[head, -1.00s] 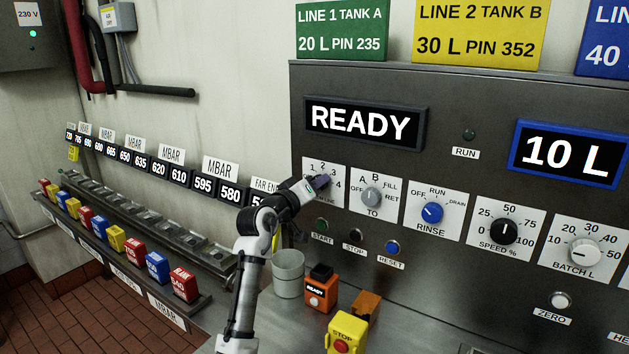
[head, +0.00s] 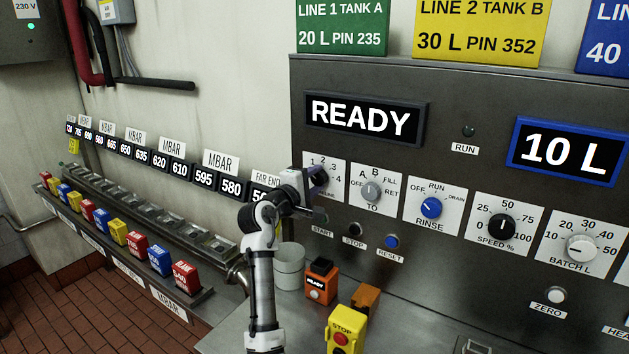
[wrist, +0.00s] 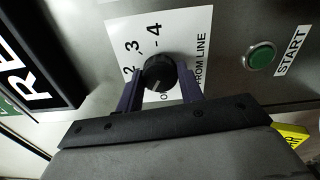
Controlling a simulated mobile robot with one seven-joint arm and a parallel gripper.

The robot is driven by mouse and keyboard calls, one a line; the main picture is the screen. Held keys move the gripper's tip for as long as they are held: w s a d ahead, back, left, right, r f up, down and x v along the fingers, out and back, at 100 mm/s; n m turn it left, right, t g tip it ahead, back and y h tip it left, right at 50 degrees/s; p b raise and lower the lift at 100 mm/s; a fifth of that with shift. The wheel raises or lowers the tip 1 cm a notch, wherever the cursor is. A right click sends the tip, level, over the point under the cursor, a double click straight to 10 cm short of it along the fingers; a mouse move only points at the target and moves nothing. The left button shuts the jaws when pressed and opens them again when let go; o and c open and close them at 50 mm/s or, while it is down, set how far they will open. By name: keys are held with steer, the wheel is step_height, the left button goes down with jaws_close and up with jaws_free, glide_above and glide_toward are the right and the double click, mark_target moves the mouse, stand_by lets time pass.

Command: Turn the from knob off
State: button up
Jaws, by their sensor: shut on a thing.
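The from knob (wrist: 158,72) is round and black, on a white plate (wrist: 190,40) marked 2, 3, 4 and FROM LINE in the wrist view. My gripper (wrist: 160,82) has one dark purple finger on each side of the knob and is shut on it. The knob's small white mark points to the lower left in the wrist view, towards the gripper. The left finger covers part of the scale, so the exact setting is hard to read. In the head view my gripper (head: 319,180) hides the knob and part of its plate (head: 325,162).
The TO knob (head: 371,191) is close on the right, with the blue RINSE knob (head: 431,208) beyond. The green START button (wrist: 260,55) is beside the plate. The READY display (head: 361,117) is above. A grey canister (head: 289,268) and orange box (head: 320,282) stand below.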

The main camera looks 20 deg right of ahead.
steer(key=n, duration=0.6)
steer(key=shift+f, duration=0.1)
steer(key=shift+n, duration=0.4)
steer(key=o, duration=1)
steer(key=v, duration=1.4)
steer(key=shift+d, duration=0.1)
